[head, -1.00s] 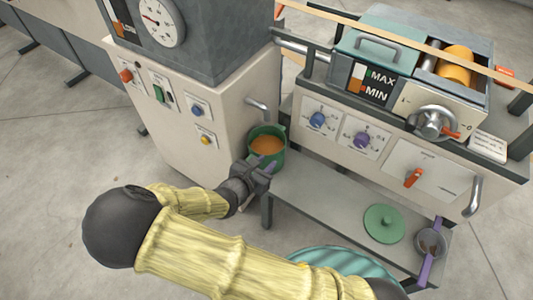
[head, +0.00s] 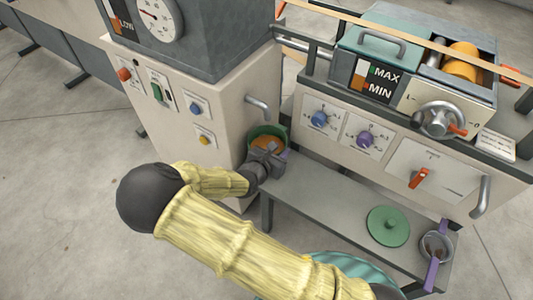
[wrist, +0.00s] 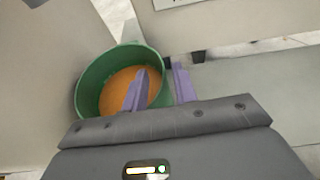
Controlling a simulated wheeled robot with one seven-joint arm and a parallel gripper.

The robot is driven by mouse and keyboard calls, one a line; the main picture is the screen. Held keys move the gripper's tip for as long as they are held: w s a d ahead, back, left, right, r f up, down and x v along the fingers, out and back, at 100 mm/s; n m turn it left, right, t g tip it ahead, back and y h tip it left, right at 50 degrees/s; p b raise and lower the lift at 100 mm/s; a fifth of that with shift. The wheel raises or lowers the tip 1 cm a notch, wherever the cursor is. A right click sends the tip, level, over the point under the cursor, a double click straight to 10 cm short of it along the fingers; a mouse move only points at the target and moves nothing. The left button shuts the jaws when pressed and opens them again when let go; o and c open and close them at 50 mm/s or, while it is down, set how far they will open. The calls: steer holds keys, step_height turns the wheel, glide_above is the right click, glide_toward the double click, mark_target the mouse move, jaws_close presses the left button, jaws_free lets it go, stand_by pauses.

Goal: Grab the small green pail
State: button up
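The small green pail (head: 256,131) hangs or stands at the corner of the cream cabinet, by the left end of the grey shelf. It holds something orange. My gripper (head: 276,150) is at the pail's near right side and hides part of it. In the wrist view the pail (wrist: 88,82) is left of centre. The two purple fingers of my gripper (wrist: 161,76) are apart there. The left finger overlaps the pail's opening and the right finger is outside the wall, with the rim between them. Contact with the wall cannot be told.
The cream cabinet (head: 187,135) with its handle (head: 257,107) stands close behind and left of the pail. Open floor lies at the left.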

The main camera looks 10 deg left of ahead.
steer(key=shift+x, duration=0.85)
steer(key=shift+s, duration=0.1)
jaws_close()
stand_by(0.6)
steer(key=shift+r, duration=0.15)
stand_by(0.4)
